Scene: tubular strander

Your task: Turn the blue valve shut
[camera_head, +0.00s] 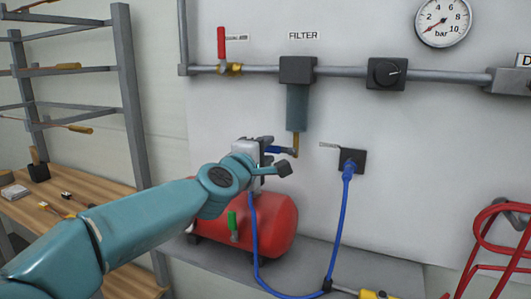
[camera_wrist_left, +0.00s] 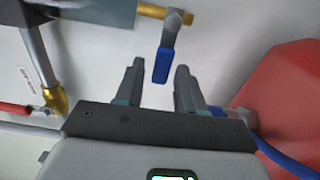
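The blue valve lever (camera_head: 279,150) sits on a brass drain fitting (camera_head: 295,143) under the filter bowl (camera_head: 297,105). In the head view the lever points left, towards my left gripper (camera_head: 276,156), which partly hides it. In the left wrist view the blue lever (camera_wrist_left: 162,66) hangs from its fitting between the tips of my left gripper (camera_wrist_left: 159,76). The fingers are apart, with a gap visible on both sides of the lever. How deep the lever reaches between them is hard to tell. My right gripper is not in view.
A red-handled valve (camera_head: 221,45) is on the pipe at upper left. Below stands a red tank (camera_head: 270,225) with a green-handled valve (camera_head: 233,222). A blue hose (camera_head: 340,220) hangs from a wall socket (camera_head: 352,160). A shelf rack (camera_head: 128,90) stands left.

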